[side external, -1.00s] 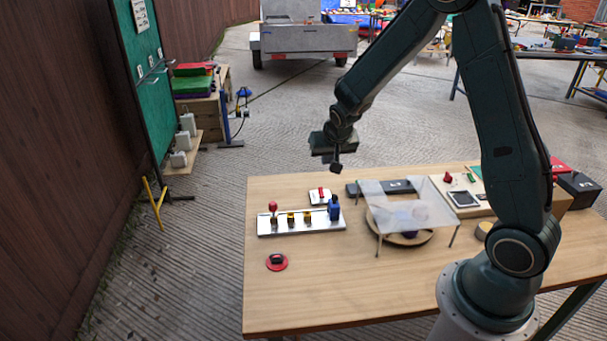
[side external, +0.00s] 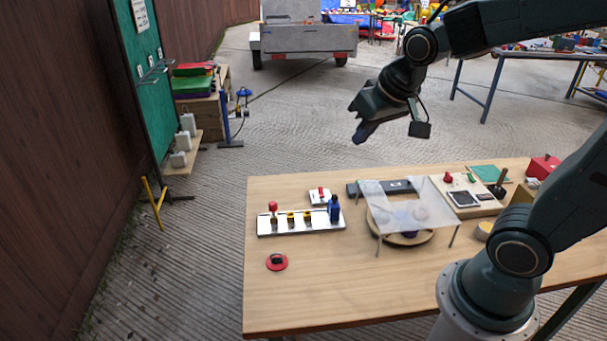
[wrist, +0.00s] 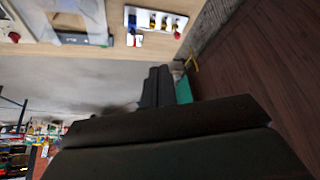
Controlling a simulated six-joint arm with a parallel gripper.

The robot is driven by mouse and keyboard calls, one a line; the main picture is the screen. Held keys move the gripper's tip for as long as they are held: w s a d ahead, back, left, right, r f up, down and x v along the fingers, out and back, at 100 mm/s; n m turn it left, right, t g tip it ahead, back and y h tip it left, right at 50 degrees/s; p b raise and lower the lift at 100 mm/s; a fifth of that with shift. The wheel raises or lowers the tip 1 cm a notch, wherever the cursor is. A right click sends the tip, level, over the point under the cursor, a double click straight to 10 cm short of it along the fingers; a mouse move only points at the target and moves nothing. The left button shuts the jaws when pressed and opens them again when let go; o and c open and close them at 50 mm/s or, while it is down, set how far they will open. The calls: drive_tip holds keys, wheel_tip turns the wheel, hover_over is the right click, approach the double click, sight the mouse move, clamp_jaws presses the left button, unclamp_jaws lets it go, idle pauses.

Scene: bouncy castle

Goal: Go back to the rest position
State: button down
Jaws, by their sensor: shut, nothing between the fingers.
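My gripper (side external: 364,131) hangs in the air above and behind the far edge of the table, pointing down and to the left in the side view. Its fingers are together with nothing between them. In the wrist view the gripper (wrist: 157,86) also shows closed, with the floor behind it. It is well apart from everything on the wooden table (side external: 330,290).
On the table are a white rack with knobs (side external: 302,225), a red disc (side external: 277,262), a clear canopy (side external: 410,190) over a round wooden tray (side external: 405,240), and a control panel (side external: 470,205). A trailer (side external: 305,40) stands behind.

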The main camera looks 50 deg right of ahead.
drive_tip(key=s+a+r+n+y, duration=0.1)
drive_tip(key=s+a+r+n, duration=0.1)
drive_tip(key=s, duration=1)
drive_tip(key=shift+s+a+r+n, duration=0.2)
drive_tip(key=shift+a+n, duration=0.6)
drive_tip(key=shift+a, duration=0.35)
